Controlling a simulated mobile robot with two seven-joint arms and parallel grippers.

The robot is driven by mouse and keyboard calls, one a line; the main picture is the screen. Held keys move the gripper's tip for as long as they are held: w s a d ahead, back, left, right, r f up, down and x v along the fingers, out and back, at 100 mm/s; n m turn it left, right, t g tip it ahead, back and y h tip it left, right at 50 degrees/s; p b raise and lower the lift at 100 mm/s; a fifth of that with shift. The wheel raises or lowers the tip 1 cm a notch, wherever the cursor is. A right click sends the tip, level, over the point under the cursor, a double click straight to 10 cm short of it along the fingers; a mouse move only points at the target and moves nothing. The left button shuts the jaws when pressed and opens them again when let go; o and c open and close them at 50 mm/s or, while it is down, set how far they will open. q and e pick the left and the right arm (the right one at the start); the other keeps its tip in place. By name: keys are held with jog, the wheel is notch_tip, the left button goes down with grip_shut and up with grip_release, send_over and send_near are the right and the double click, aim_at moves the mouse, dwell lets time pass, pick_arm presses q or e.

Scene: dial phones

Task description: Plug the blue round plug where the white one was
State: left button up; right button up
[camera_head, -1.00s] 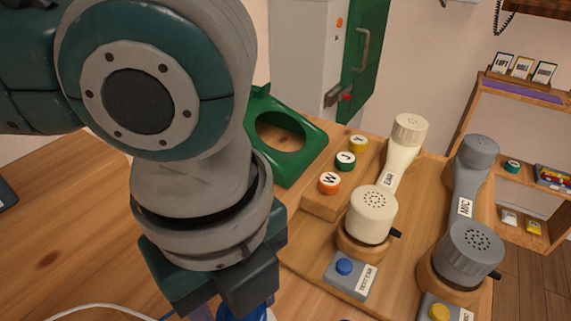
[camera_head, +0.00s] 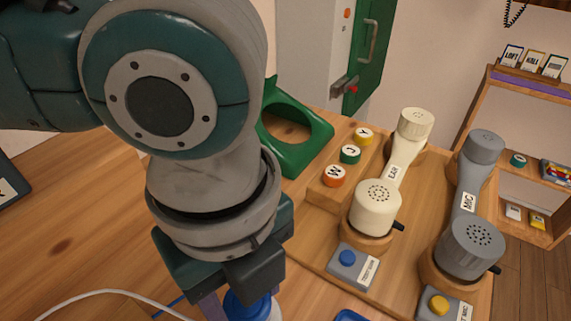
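A blue round thing (camera_head: 248,306), which may be the blue plug, shows at the bottom edge, partly behind my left gripper. My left gripper (camera_head: 228,308) points down there, with a purple-grey finger to the left of the blue thing. The other finger is hidden, so I cannot tell whether it grips the blue thing. A white cable (camera_head: 110,295) and a thin blue cable (camera_head: 172,304) run across the table beside the gripper. No white plug or empty socket can be made out. My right gripper is not in view.
A cream EAR handset (camera_head: 376,207) and a grey MIC handset (camera_head: 470,246) stand on a wooden board. Lettered knobs (camera_head: 334,176), a green holder (camera_head: 310,150) and boxes with a blue button (camera_head: 347,258) and a yellow button (camera_head: 438,305) are nearby. The left table is mostly clear.

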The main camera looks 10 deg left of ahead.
pick_arm(q)
jog(key=shift+p, duration=0.3)
jog(key=shift+f+b, duration=0.35)
jog(key=shift+f, duration=0.35)
dwell(0.3)
jog(key=o, duration=1.3)
jog(key=shift+c, duration=0.2)
notch_tip(320, 180, up, 10)
jog(key=p, duration=0.2)
jog(key=shift+p, duration=0.3)
jog(key=shift+d, duration=0.1)
